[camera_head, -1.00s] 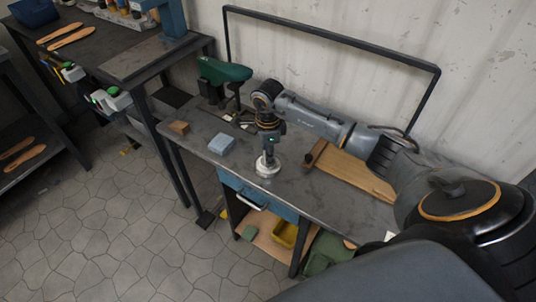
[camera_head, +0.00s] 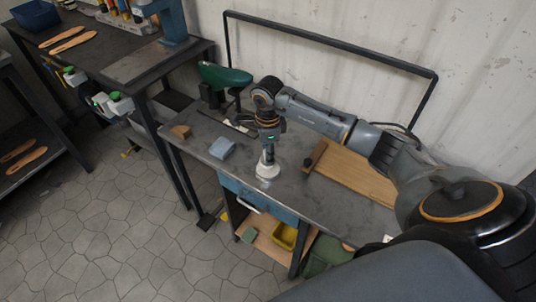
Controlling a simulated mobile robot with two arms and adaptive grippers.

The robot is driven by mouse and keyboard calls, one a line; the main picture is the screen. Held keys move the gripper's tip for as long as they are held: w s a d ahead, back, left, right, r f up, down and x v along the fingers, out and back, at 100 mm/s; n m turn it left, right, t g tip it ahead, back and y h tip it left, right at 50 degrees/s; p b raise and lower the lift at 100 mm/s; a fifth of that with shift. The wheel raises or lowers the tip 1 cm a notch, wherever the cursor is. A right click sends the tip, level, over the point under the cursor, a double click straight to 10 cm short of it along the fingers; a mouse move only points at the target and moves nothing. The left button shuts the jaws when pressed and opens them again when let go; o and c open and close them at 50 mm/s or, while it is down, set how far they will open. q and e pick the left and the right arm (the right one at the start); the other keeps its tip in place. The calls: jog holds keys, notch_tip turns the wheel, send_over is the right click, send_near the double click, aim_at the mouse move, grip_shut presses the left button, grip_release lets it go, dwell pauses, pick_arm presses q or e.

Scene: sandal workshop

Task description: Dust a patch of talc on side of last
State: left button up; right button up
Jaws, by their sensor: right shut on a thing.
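The green last (camera_head: 224,76) is mounted on a dark stand at the back of the bench, its toe pointing right. My right gripper (camera_head: 268,154) points straight down over the front part of the bench, to the right of and nearer than the last. It is shut on a whitish round thing (camera_head: 268,169), which looks like a talc pad or puff. The thing is at or just above the bench top; I cannot tell whether it touches. A pale patch shows beside it. My left gripper is out of view.
A blue-grey block (camera_head: 222,148) and a small brown block (camera_head: 181,131) lie on the bench (camera_head: 305,205). A wooden board (camera_head: 352,172) lies at the right. A yellow bin (camera_head: 286,236) sits on the shelf below. Another table (camera_head: 110,88) with tools stands at the left.

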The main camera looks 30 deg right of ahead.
jog(key=shift+r+p, duration=1.05)
jog(key=shift+r, duration=1)
